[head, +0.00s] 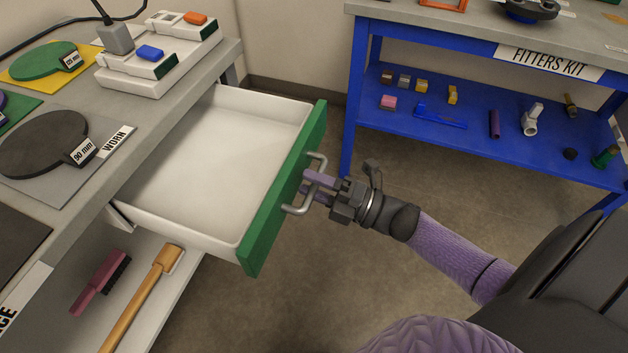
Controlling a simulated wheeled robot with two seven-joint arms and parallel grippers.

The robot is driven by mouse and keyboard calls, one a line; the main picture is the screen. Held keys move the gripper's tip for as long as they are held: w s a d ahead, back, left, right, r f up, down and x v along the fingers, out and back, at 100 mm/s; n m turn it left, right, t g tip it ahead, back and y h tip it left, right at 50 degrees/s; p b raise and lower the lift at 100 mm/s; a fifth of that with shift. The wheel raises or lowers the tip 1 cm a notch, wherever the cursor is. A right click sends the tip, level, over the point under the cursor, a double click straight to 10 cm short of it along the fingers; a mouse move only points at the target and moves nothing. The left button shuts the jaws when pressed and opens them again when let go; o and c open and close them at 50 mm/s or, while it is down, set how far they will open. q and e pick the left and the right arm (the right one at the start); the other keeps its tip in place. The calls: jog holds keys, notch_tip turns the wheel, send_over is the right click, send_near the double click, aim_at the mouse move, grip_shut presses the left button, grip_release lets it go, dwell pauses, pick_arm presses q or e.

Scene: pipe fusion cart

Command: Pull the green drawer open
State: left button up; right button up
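The green drawer front (262,234) stands well out from the grey-topped bench on the left. Its white tray (222,150) is open and looks empty. A grey bar handle (296,210) sits on the outer face of the front. My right gripper (306,187) reaches in from the right with its purple fingers at the handle bar. One finger lies over the bar and the other under it, so it looks shut on the handle. The fingers partly hide the bar's middle. My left gripper is not in view.
The grey benchtop (190,95) holds round discs, a worn mat and a white device with blue and orange buttons. A lower shelf (177,300) holds a pink brush and a wooden-handled tool. A blue table (480,140) with small parts stands at the right. Floor between is clear.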

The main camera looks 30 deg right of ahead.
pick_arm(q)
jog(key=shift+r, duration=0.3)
pick_arm(e)
jog(key=v, duration=1)
